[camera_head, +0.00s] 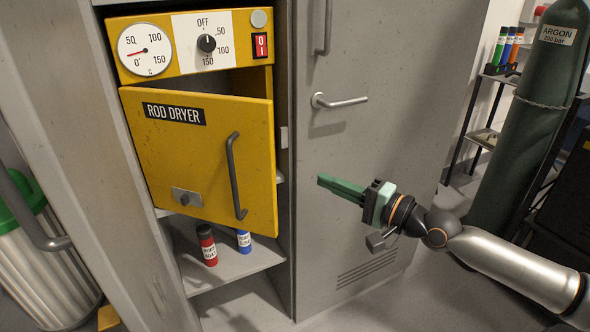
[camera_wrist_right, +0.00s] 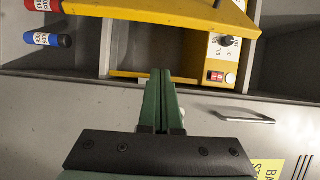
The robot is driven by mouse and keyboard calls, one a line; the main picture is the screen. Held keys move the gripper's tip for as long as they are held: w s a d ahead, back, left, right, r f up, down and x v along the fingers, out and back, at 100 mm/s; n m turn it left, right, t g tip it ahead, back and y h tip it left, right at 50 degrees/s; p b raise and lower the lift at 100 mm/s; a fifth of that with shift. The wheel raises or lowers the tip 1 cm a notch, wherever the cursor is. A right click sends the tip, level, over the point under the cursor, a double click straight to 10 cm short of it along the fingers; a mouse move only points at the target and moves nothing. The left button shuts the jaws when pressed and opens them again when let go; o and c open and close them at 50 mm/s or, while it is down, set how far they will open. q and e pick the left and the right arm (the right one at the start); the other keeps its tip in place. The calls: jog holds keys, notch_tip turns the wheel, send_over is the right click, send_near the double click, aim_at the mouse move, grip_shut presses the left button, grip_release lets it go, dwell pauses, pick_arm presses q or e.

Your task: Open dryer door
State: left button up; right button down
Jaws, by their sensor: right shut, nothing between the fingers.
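The yellow dryer door (camera_head: 205,160), labelled ROD DRYER, stands partly open in the head view. Its free right edge is swung out from the yellow dryer body (camera_head: 190,45), with a dark gap along the top. A grey bar handle (camera_head: 236,175) is on its right side and a small latch plate (camera_head: 187,197) at its lower left. My right gripper (camera_head: 322,182) is shut and empty, to the right of the handle and apart from the door. In the right wrist view its green fingers (camera_wrist_right: 158,75) are together, with the door (camera_wrist_right: 170,12) at the top. My left gripper is not in view.
A grey cabinet door (camera_head: 345,130) with a lever handle (camera_head: 340,101) is right of the dryer. A red canister (camera_head: 207,245) and a blue canister (camera_head: 244,241) stand on the shelf below. A green argon cylinder (camera_head: 525,120) is at the right and a green-lidded bin (camera_head: 40,260) at the left.

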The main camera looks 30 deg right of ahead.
jog(key=shift+p+x, duration=1.55)
jog(key=shift+x, duration=3.45)
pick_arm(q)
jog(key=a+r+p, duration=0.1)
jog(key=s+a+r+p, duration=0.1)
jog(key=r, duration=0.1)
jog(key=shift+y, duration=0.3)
pick_arm(e)
jog(key=s+a, duration=0.2)
jog(key=a, duration=0.1)
jog(key=shift+s+a+f, duration=0.2)
jog(key=shift+s, duration=0.2)
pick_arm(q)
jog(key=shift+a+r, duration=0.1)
pick_arm(e)
jog(key=shift+a, duration=0.1)
